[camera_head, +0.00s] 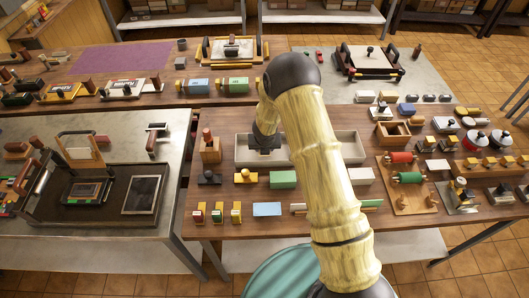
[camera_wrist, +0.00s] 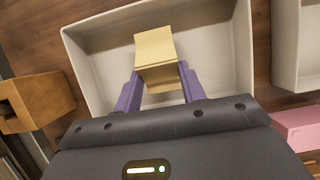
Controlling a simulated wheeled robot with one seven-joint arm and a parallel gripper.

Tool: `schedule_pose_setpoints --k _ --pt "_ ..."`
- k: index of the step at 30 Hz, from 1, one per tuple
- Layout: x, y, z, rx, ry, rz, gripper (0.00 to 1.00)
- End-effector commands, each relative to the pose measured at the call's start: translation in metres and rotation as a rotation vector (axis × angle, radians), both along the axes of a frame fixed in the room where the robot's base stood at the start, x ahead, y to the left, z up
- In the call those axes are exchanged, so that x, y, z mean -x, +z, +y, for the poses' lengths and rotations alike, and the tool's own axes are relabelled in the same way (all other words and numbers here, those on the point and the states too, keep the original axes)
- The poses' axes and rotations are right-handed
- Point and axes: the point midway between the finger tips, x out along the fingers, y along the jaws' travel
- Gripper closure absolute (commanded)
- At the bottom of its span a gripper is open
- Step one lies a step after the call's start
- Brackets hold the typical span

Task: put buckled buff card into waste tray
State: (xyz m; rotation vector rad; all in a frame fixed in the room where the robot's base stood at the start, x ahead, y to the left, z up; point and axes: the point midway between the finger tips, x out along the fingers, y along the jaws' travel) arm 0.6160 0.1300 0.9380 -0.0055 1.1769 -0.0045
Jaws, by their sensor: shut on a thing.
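The buff card (camera_wrist: 155,48) is bent across its middle and shows in the wrist view. My gripper (camera_wrist: 160,78) has purple fingers on both sides of the card and is shut on it. The card is over the inside of a pale, shallow tray (camera_wrist: 85,68). I cannot tell whether the card touches the tray floor. In the head view my dark gripper (camera_head: 264,150) is over the left pale tray (camera_head: 243,150). The card is hidden there. No label shows which tray is for waste.
A second pale tray (camera_wrist: 289,45) stands close on the right. A wooden box (camera_wrist: 40,100) is left of the tray, and a pink block (camera_wrist: 298,127) is at lower right. Several small blocks and stamps crowd the brown table (camera_head: 330,223) in front.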

Motion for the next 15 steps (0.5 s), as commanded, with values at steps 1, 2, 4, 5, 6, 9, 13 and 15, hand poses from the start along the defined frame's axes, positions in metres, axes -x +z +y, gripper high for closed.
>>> schedule_pose_setpoints --k 1,2,4,5,6,9,13,15 --pt "0.0002 -0.0133 -0.001 -0.001 -0.003 0.002 0.84" --pt "0.0 -0.0159 -0.0011 0.0 -0.002 0.001 0.84" --pt "-0.0001 -0.0187 0.0009 -0.001 0.0 0.0 0.84" --pt "0.0 -0.0186 0.0014 -0.002 0.001 -0.001 0.84" --pt "-0.0001 -0.0179 0.0016 -0.001 0.002 -0.001 0.84" --pt "0.0001 -0.017 0.0015 -0.001 0.001 -0.001 0.84" --pt "0.0001 -0.0186 0.001 -0.001 0.0 -0.001 0.84" --pt "0.0001 -0.0207 0.0008 -0.001 0.0 -0.001 0.84"
